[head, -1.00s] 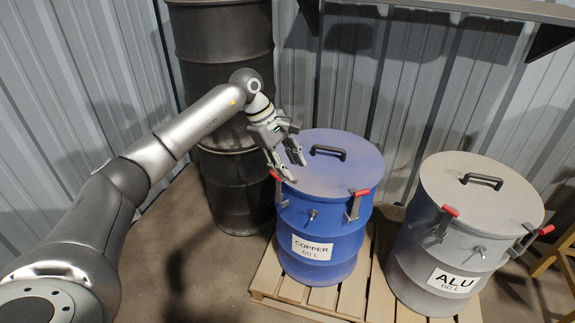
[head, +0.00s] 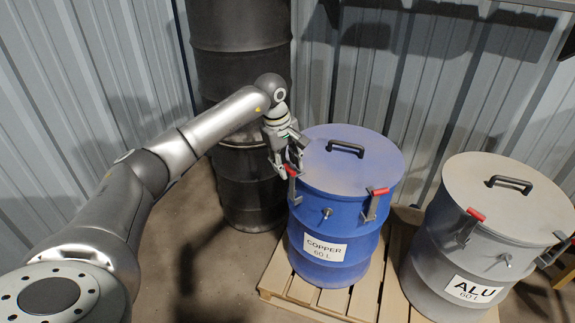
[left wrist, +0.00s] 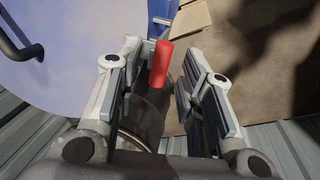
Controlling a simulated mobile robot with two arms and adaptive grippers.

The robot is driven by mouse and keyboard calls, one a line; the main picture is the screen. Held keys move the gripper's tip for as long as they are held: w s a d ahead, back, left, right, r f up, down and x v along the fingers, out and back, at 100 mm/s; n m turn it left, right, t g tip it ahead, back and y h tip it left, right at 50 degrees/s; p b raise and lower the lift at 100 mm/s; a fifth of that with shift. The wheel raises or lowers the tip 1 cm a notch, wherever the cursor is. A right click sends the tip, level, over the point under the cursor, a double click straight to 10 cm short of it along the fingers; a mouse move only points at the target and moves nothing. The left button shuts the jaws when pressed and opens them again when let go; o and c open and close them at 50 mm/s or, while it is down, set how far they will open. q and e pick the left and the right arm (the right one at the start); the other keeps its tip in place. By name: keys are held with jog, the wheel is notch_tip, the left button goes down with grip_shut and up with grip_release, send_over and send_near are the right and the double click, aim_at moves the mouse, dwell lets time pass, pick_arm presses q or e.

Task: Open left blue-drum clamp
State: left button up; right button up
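The blue drum (head: 335,222) labelled COPPER stands with its lid (head: 352,160) on. Its left clamp (head: 292,171) has a red-tipped handle pointing up beside the lid rim. My left gripper (head: 289,166) is over this clamp, pointing down, with its fingers apart. In the left wrist view, the red handle (left wrist: 161,63) shows between the open fingers (left wrist: 160,85), nearer the left one. Whether a finger touches it I cannot tell. The right clamp (head: 376,203) also has its handle up against the drum wall. My right gripper is not in view.
A grey ALU drum (head: 465,255) with red-handled clamps stands to the right. Both drums rest on a wooden pallet (head: 335,302). Stacked black drums (head: 243,180) stand close behind my left gripper, before a corrugated wall. The floor left of the pallet is clear.

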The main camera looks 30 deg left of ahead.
pick_arm(q)
jog(key=shift+f, duration=0.2)
grip_shut()
dwell(0.4)
